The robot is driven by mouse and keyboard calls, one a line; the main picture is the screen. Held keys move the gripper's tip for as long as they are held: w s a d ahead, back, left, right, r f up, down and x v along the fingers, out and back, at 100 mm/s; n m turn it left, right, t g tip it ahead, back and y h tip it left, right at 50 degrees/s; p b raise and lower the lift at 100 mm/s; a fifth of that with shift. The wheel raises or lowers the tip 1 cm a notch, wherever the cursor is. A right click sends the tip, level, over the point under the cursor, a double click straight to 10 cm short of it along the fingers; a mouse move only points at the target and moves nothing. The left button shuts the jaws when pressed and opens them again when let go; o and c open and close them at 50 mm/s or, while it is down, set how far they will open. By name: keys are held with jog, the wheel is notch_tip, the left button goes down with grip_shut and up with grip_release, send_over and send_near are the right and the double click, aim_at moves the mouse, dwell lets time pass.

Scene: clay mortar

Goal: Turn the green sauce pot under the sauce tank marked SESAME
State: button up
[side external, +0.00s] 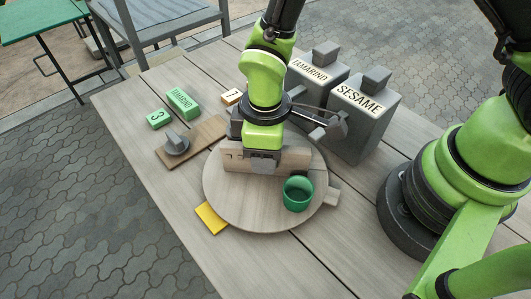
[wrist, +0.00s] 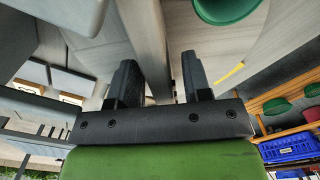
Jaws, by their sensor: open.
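The green sauce pot (side external: 298,194) stands upright on the right front part of a round wooden turntable (side external: 240,212). It also shows at the top of the wrist view (wrist: 226,8). The grey tank marked SESAME (side external: 362,125) stands behind and to the right of the turntable, beside the grey tank marked TAMARIND (side external: 318,80). A wooden upright board (side external: 294,160) crosses the turntable behind the pot. My gripper (side external: 262,165) is open and low at this board. In the wrist view the board (wrist: 150,40) runs between its fingers; contact cannot be told.
A yellow piece (side external: 211,218) lies at the turntable's front left rim. Left are a wooden strip with a grey knob (side external: 176,142), a green TAMARIND block (side external: 183,103) and a green 3 tile (side external: 159,118). A handle-like tab (side external: 333,195) projects at right. The front table is clear.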

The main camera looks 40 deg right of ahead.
jog(key=shift+f, duration=0.8)
grip_shut()
jog(key=shift+n, duration=5.5)
